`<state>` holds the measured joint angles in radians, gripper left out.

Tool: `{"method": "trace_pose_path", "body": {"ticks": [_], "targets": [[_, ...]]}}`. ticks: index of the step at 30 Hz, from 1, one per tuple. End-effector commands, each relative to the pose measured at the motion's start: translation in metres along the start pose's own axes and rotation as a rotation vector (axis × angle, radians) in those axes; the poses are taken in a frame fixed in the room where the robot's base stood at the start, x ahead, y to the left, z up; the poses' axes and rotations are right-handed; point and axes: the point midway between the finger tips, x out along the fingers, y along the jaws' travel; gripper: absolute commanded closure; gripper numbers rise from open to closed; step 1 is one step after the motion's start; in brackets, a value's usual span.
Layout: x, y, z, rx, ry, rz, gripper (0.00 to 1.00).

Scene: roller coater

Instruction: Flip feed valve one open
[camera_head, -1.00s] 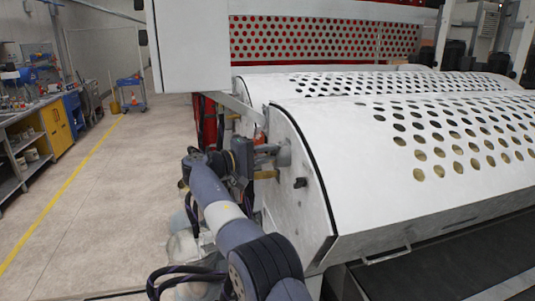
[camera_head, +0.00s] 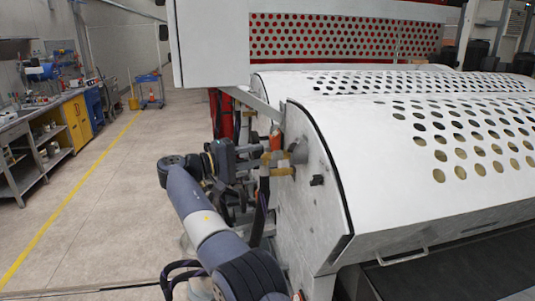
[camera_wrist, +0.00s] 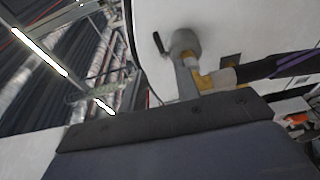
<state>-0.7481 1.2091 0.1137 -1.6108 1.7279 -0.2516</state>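On the white end plate of the machine, a grey round fitting (camera_head: 298,151) carries yellow and orange pipe parts (camera_head: 283,171). An orange-red piece (camera_head: 276,140) stands upright beside it. I cannot tell for sure which part is the handle of feed valve one. My gripper (camera_head: 262,154) is at the left of the fitting, close to these parts; contact is unclear.
A small black knob (camera_head: 317,180) sticks out of the end plate right of the fitting. Dark hoses (camera_head: 262,195) hang below. The perforated white cover (camera_head: 400,130) fills the right. The floor (camera_head: 110,200) at the left is open, with a workbench (camera_head: 40,150) beyond it.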

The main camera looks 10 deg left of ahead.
Motion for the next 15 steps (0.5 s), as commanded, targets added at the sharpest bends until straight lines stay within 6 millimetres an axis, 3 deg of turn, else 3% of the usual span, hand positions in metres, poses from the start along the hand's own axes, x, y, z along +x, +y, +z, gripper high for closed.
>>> {"method": "trace_pose_path", "body": {"ticks": [11,15], "targets": [[-0.0100,-0.0002,0.0003,-0.001,-0.001,0.000,0.69],[-0.0082,-0.0011,-0.0014,-0.001,0.010,-0.010,0.79]]}}
